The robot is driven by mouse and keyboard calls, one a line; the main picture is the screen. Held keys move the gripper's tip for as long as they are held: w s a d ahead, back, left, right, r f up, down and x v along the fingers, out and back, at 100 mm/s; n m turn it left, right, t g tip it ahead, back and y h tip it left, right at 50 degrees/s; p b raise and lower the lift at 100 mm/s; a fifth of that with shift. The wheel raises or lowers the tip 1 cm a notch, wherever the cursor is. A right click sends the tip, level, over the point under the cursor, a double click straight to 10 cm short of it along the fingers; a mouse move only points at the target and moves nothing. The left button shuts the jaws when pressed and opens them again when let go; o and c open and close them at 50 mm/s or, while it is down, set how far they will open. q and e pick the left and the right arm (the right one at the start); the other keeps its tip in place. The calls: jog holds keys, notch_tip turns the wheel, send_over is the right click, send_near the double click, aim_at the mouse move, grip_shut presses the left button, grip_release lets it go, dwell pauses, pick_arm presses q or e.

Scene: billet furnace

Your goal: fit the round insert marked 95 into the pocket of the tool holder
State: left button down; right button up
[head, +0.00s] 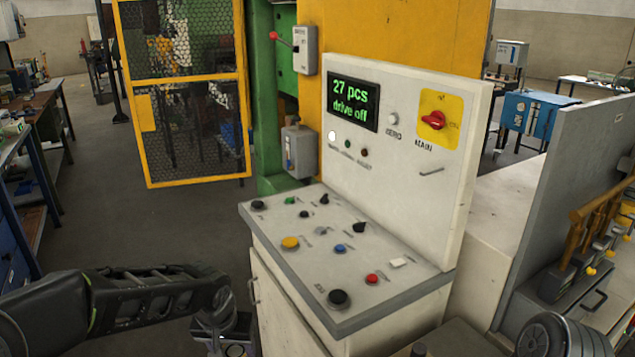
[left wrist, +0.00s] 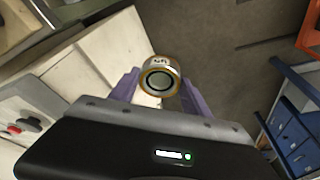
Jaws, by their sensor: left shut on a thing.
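My left gripper (head: 232,340) is at the bottom of the head view, left of the control cabinet's front, partly cut off by the frame edge. In the left wrist view its purple fingers (left wrist: 158,88) are shut on a round insert (left wrist: 160,64). I cannot make out the insert in the head view. I do not see the tool holder's pocket in either view. My right gripper is not in view.
The control cabinet (head: 300,268) with buttons and a display (head: 352,102) reading "27 pcs drive off" stands in the middle. A yellow mesh gate (head: 197,180) is behind. A grey panel (head: 580,165) stands at right. Workbenches line the left; the floor between is clear.

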pick_arm(q)
jog(key=s+f, duration=0.3)
jog(key=f, duration=1.1)
jog(key=shift+s+f, duration=0.15)
jog(key=shift+s, duration=0.25)
